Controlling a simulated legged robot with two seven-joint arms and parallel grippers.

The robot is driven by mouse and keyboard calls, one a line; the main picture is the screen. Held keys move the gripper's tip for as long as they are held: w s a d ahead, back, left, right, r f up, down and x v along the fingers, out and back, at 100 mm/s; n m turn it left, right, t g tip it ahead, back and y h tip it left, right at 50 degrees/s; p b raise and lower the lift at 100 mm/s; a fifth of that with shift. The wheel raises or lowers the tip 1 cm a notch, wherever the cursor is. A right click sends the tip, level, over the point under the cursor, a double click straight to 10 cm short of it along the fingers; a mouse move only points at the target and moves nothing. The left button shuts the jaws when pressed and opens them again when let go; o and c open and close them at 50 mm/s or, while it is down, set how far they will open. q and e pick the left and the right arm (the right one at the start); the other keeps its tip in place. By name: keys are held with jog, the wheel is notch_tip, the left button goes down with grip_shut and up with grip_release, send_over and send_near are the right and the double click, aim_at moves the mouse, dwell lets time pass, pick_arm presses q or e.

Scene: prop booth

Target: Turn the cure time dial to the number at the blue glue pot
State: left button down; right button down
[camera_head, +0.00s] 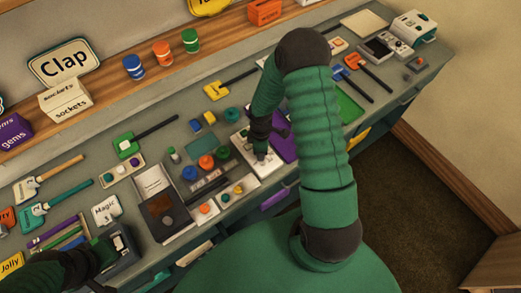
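My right arm reaches over the bench, and its gripper (262,153) points down at a pale plate-like unit (258,171). The gripper covers part of this unit; I cannot make out a dial or its numbers there. Blue (190,173), orange (206,162) and green (221,152) round-topped items stand in a row left of it. A blue pot (133,66), an orange pot (161,53) and a green pot (190,40) stand on the back shelf; no number is readable. My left gripper (112,245) is dark, at lower left beside a grey box; its fingers are unclear.
A dark device with a round knob (167,221) lies left of centre, near a panel with coloured buttons (236,190). Hammers and brushes (60,205) crowd the left. A purple item (284,148) and a green sheet (349,108) lie right of my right gripper.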

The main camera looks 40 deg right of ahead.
dwell(0.3)
jog(key=c, duration=1.1)
grip_release()
jog(key=shift+d, duration=0.1)
notch_tip(320, 180, up, 17)
jog(key=shift+w+f+b, duration=0.1)
jog(key=shift+f+b, duration=0.05)
jog(key=shift+b, duration=0.2)
jog(key=shift+d, duration=0.1)
